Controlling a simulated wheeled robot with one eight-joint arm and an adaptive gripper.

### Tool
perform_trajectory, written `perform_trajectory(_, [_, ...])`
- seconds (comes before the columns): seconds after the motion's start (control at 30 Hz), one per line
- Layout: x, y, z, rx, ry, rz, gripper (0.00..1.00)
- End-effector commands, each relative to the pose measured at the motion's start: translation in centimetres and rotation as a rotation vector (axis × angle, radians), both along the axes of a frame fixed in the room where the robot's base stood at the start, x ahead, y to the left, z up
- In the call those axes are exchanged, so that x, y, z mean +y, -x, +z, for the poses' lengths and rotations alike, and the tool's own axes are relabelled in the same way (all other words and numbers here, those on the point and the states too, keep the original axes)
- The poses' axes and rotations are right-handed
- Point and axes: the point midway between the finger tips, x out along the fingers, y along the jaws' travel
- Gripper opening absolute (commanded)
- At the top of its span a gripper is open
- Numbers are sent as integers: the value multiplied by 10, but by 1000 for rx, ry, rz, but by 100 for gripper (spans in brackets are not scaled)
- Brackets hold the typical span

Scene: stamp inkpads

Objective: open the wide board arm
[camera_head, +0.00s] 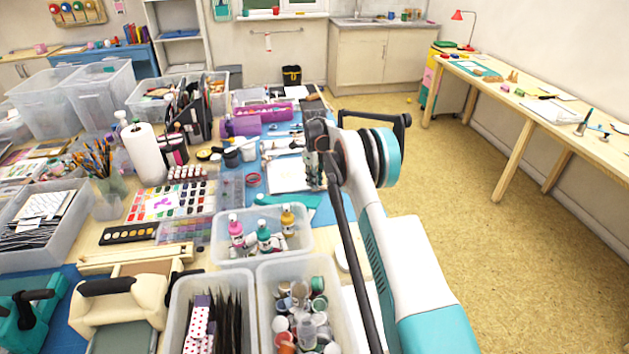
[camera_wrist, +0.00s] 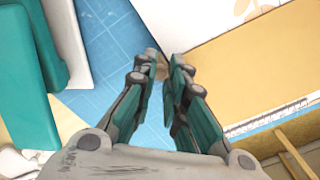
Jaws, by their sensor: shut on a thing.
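In the wrist view, my gripper (camera_wrist: 163,60) points at the near left edge of a wide tan board (camera_wrist: 225,80). Its teal fingers are close together, shut on a small tan-brown piece (camera_wrist: 161,72) beside that edge. The fingertips hide most of this piece, and I cannot tell how it joins the board or whether it is the board's arm. A white sheet with an orange pattern (camera_wrist: 255,10) lies at the board's far side. In the head view, my gripper (camera_head: 316,168) is low over the worktable, by a white sheet (camera_head: 287,174).
A blue gridded mat (camera_wrist: 105,50) lies under the fingers. Teal and white parts (camera_wrist: 20,80) stand close on the left. Clear bins with bottles (camera_head: 264,235) and jars (camera_head: 300,318) stand in front. Paints and boxes crowd the table's left; open floor (camera_head: 460,200) lies right.

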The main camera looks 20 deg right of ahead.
Motion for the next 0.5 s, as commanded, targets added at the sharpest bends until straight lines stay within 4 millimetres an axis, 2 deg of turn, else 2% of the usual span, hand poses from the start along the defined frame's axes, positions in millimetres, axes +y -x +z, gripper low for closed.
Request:
perform_trajectory(0.27, [2,8,1,0,0,42,0])
perform_trajectory(0.5, [4,34,1,0,0,183,0])
